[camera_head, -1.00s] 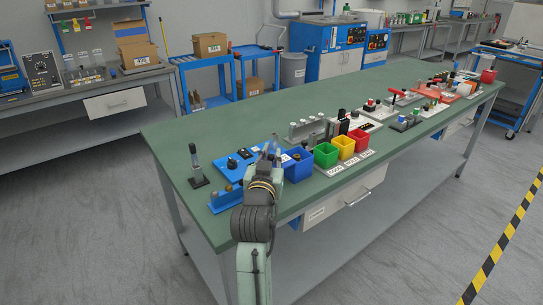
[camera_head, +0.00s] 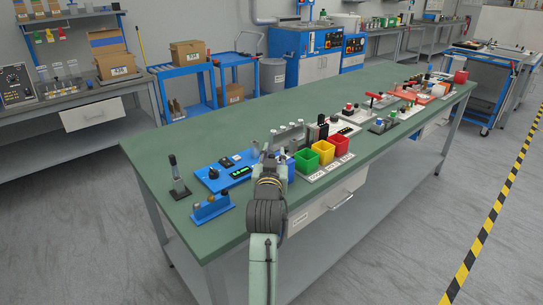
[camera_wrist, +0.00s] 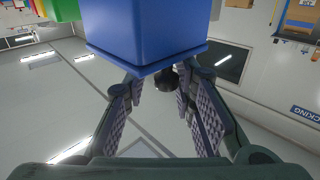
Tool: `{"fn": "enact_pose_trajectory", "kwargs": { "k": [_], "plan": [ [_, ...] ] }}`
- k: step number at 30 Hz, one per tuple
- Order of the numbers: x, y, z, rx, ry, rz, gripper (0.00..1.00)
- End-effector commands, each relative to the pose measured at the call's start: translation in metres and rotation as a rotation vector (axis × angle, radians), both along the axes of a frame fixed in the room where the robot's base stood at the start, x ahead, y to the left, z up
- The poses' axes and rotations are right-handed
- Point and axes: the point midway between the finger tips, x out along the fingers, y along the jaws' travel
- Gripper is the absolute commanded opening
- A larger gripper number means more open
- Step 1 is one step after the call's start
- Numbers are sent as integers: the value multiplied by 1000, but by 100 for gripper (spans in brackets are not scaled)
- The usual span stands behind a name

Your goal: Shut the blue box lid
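The blue box (camera_head: 291,168) stands at the table's near edge, left of the green bin (camera_head: 306,160). My arm hides most of it in the head view. In the wrist view, which looks upside down, the blue box (camera_wrist: 150,22) fills the top middle with a lighter blue edge along its lower side. I cannot tell how its lid stands. My gripper (camera_wrist: 162,88) has its fingers spread, with the tips just by that edge. A small dark round thing (camera_wrist: 167,80) shows between the tips; I cannot tell whether they touch it. In the head view my gripper is hardly visible.
A yellow bin (camera_head: 323,152) and a red bin (camera_head: 341,146) follow right of the green one. A blue panel (camera_head: 222,172), a blue rack (camera_head: 211,208) and a dark upright lever (camera_head: 177,180) stand left. The green tabletop (camera_head: 205,140) behind is clear.

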Motion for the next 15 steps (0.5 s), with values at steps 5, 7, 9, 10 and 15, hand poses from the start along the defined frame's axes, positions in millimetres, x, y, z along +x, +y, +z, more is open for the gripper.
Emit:
{"fn": "enact_pose_trajectory", "kwargs": {
  "k": [5,7,9,10,15],
  "plan": [
    [0,1,-1,0,1,2,36],
    [0,1,-1,0,2,2,36],
    [0,1,-1,0,2,2,36],
    [0,1,-1,0,2,3,36],
    [-6,3,-1,0,2,3,36]
  ]
}}
